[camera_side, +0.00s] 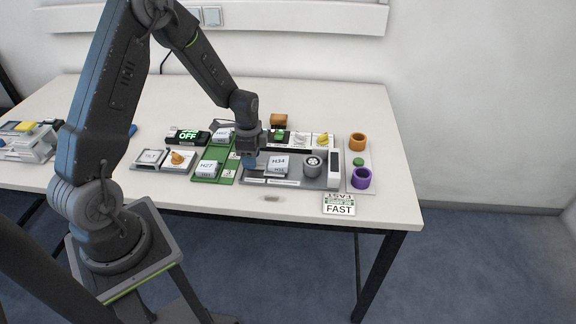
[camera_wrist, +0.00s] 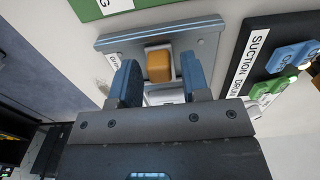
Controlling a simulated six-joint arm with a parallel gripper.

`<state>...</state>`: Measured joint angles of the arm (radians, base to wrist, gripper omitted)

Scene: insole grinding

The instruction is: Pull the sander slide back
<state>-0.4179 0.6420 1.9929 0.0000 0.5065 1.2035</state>
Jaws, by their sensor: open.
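The sander (camera_side: 300,184) is a low grey unit near the table's front edge, with a white block marked H34 (camera_side: 277,164) and a dark round drum (camera_side: 313,165) on it. My gripper (camera_side: 250,165) points down over its left end. In the wrist view, my gripper (camera_wrist: 160,82) is open, its two blue fingers apart. An orange block (camera_wrist: 158,65), which looks like the slide's handle, stands on a grey plate (camera_wrist: 203,43) at the gap between the fingertips. A white block (camera_wrist: 165,95) shows partly behind it. My gripper hides this spot in the side view.
A green mat (camera_side: 228,173) with white blocks lies left of the sander. A switch panel marked SUCTION DRUM (camera_wrist: 255,62) stands close by on the right in the wrist view. Orange (camera_side: 358,141) and purple (camera_side: 361,178) rings stand at right. The FAST sign (camera_side: 339,204) is at the front edge.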

